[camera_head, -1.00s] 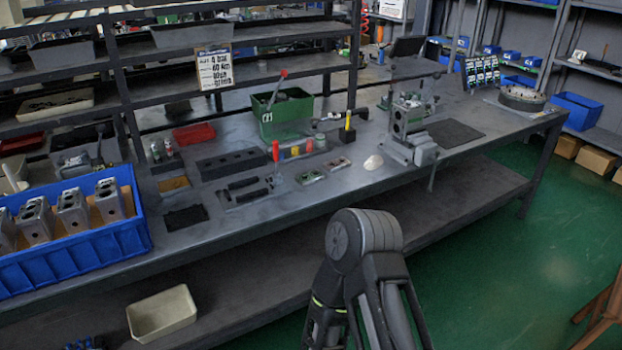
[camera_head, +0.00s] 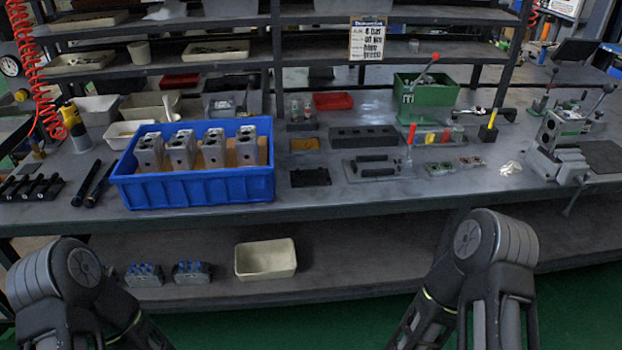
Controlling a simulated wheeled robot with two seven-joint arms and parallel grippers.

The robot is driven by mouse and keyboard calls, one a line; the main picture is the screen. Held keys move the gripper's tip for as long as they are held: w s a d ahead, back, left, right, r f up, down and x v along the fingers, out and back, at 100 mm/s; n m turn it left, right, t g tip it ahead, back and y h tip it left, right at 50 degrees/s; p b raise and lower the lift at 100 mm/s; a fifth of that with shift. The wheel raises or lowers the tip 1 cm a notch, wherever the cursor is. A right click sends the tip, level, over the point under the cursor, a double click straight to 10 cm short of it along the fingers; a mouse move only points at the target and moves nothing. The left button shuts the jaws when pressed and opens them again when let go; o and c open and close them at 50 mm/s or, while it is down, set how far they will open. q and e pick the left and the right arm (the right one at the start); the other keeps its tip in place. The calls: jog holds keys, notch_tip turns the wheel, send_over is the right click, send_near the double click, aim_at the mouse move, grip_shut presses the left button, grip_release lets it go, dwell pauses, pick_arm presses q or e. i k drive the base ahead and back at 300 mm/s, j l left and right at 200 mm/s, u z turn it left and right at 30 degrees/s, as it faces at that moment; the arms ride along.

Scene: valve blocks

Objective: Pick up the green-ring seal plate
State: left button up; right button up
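Two small seal plates lie flat on the workbench (camera_head: 330,204), right of the middle. The left one (camera_head: 438,169) has a greenish look and seems to be the green-ring plate. The right one (camera_head: 470,162) looks more reddish. The ring details are too small to be sure. Both lie apart from each other with nothing touching them. Only bent links of my two arms show at the bottom left and bottom right; neither gripper is in view.
A blue crate (camera_head: 195,190) with several metal valve blocks stands left on the bench. Behind the plates are a red-handled tool (camera_head: 410,140), a green bin (camera_head: 428,92) and a black slotted block (camera_head: 364,136). A clamp fixture (camera_head: 557,150) stands to the right.

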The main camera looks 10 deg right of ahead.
aim_at(441, 168)
jog(key=z, duration=1.85)
jog(key=i+j, duration=0.1)
jog(key=i, duration=1.05)
jog(key=j, duration=0.05)
